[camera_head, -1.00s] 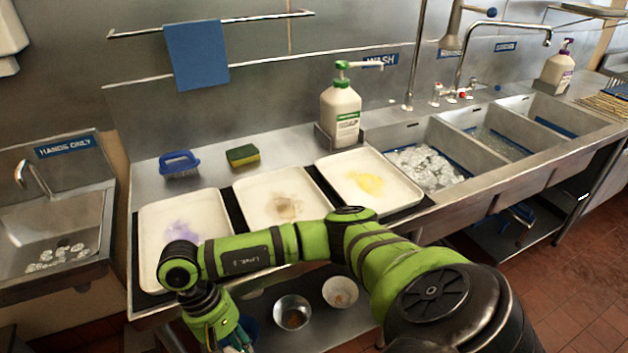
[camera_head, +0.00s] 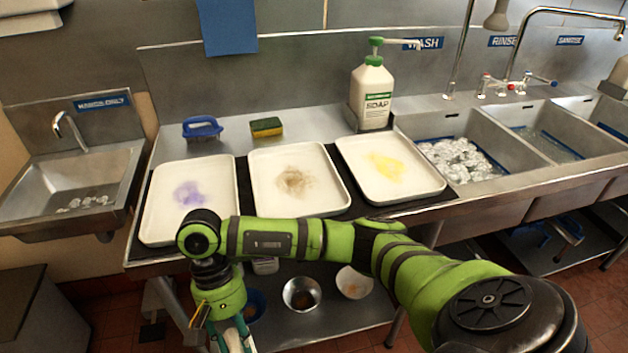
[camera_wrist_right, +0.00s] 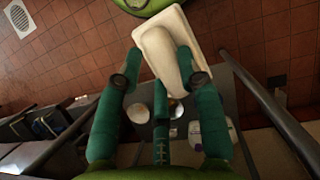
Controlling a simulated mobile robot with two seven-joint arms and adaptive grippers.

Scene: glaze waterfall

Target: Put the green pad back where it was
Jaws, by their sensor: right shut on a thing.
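In the right wrist view, my right gripper (camera_wrist_right: 160,66) is shut on the raised grip of a cream plate-like holder (camera_wrist_right: 155,36). I take this to be the green pad's holder; no green pad face shows. In the head view, my right gripper hangs at the bottom left, its fingers cut by the frame edge, in front of the counter and below the trays. What it holds is out of that view. A yellow and green sponge (camera_head: 266,127) lies behind the middle tray, beside a blue-handled scrubber (camera_head: 202,128). My left gripper is not in view.
White trays with purple (camera_head: 160,230), brown (camera_head: 265,206) and yellow (camera_head: 417,194) stains stand along the counter. A soap bottle (camera_head: 371,98) stands behind. Sinks lie left and right. Bowls (camera_head: 354,284) sit on the lower shelf. Bare counter (camera_head: 310,125) shows right of the sponge.

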